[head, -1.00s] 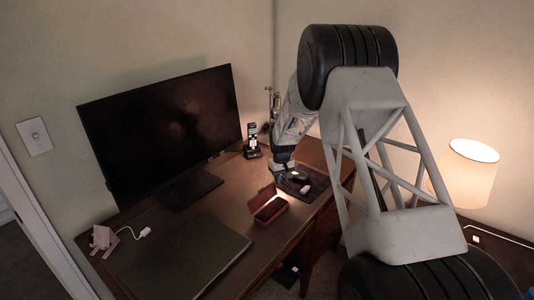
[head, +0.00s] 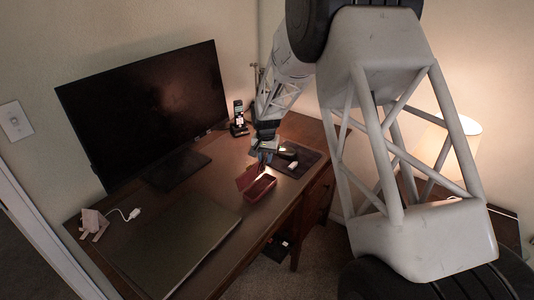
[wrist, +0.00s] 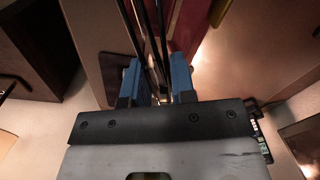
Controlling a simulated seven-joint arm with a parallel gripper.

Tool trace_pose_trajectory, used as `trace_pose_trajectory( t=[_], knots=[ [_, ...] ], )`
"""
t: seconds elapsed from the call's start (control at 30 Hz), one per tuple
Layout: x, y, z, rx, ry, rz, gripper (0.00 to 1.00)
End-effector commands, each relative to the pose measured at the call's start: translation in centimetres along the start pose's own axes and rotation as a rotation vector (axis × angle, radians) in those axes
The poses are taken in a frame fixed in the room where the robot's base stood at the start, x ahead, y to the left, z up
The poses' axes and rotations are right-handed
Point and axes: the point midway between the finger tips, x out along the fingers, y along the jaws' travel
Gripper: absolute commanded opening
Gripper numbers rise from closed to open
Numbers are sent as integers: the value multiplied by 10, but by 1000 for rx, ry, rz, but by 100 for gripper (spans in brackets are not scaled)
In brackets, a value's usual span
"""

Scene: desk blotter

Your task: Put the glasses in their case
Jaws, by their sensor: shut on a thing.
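My gripper (head: 265,155) is above the desk at the back edge of the open red case (head: 260,188). In the wrist view its two blue fingers (wrist: 157,84) are shut on the glasses (wrist: 149,30), which show as thin dark bars running up between them. The lenses cannot be made out. The case's red interior shows beyond the fingers in the wrist view (wrist: 190,25). The case's lid (head: 246,177) stands raised on its left side. The glasses are too small to make out in the head view.
A dark blotter (head: 306,163) with a black item (head: 288,152) and a small pale block (head: 293,165) lies right of the case. A closed laptop (head: 175,240), monitor (head: 150,110) and phone (head: 238,120) stand left and behind. The desk's front edge is close to the case.

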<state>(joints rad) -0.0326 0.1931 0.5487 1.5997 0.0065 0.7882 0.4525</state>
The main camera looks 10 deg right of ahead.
Motion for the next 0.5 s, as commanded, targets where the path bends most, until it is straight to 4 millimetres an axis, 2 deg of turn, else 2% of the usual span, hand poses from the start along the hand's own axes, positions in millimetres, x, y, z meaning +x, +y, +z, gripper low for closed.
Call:
trace_pose_trajectory(
  t=[0.3,0.5],
  knots=[
    [2,0,27,237,-5,10,0],
    [4,1,38,345,-8,16,0]
  ],
)
